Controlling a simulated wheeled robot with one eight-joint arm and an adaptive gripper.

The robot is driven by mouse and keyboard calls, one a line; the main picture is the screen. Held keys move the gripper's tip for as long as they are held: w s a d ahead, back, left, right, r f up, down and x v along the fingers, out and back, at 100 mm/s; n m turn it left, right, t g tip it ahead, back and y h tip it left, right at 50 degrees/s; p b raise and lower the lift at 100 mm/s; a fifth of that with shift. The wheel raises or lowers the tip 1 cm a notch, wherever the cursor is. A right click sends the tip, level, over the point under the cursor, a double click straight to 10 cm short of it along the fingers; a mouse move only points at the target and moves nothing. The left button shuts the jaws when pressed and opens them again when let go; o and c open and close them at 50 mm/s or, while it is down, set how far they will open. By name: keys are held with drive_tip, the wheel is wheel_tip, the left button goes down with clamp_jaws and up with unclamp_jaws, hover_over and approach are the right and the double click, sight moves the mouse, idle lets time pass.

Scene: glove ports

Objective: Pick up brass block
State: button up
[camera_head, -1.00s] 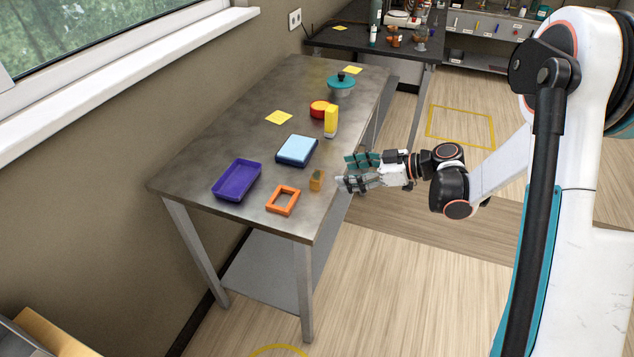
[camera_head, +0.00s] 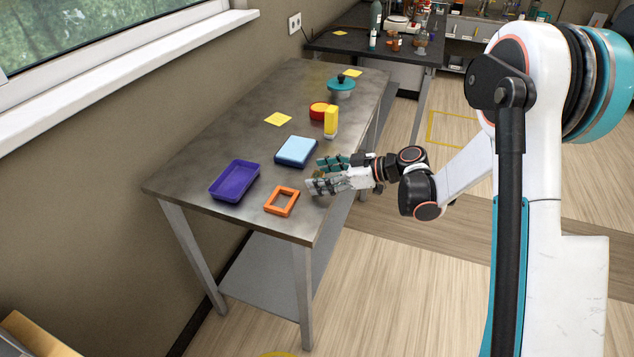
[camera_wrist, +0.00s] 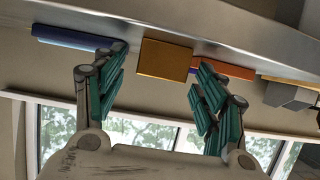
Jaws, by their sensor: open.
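The brass block (camera_wrist: 165,60) is a small golden-brown box on the grey metal table (camera_head: 232,140). In the wrist view it lies between the two teal fingers of my gripper (camera_head: 317,174), with a gap to each side; I cannot tell how far ahead of the fingertips it is. In the head view my gripper reaches over the table's right edge near the front corner and is open, and its fingers hide most or all of the block.
An orange frame (camera_head: 271,206) and a light-blue box (camera_head: 296,151) lie close to my gripper. A purple tray (camera_head: 213,193) is farther left.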

drive_tip(key=c, duration=1.5)
